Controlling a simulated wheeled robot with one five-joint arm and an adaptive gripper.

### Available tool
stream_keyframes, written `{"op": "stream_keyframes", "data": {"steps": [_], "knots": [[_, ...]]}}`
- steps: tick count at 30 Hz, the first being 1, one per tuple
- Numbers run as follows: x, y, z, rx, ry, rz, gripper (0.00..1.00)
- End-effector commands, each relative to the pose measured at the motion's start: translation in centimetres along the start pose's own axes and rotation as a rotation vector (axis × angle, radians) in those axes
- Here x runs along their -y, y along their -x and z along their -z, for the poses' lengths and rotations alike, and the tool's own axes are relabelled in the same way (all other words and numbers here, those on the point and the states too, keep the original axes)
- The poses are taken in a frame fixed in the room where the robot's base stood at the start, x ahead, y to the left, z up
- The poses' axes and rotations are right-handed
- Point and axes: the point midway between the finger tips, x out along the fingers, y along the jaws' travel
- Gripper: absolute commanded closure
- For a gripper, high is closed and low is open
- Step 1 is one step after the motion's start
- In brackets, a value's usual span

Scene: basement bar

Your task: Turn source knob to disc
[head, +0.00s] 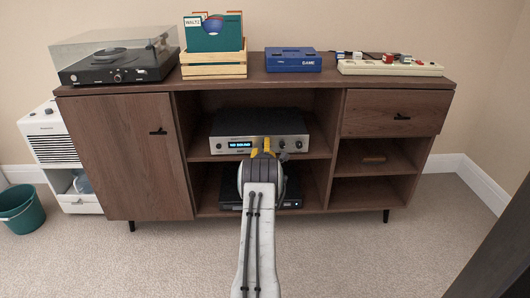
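A silver amplifier (225,146) stands on the upper middle shelf of the wooden cabinet. Its lit blue display (240,145) seems to read "NO SOUND". A knob (299,144) shows at the right of its front panel. Which knob is the source knob is too small to read, and my gripper hides part of the panel. My gripper (266,152), with yellow fingers, is in front of the middle of the amplifier. Whether its fingertips touch the panel or a knob, and how far apart they are, I cannot tell.
A black device (292,194) lies on the shelf below, partly behind my arm. On the cabinet top (292,82) are a turntable (118,66), a record crate (213,70), a blue game box (293,60) and a power strip (388,69). Carpet (350,255) in front is clear.

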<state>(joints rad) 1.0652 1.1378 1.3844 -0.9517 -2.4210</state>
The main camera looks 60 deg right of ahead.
Motion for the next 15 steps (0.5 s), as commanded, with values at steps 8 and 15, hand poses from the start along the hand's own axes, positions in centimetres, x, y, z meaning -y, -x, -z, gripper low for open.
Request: {"op": "stream_keyframes", "data": {"steps": [8, 15], "knots": [[-0.02, -0.78, 0.00, 0.000, 0.000, 0.000, 0.55], [-0.02, -0.83, -0.01, 0.000, 0.000, 0.000, 0.55]]}}
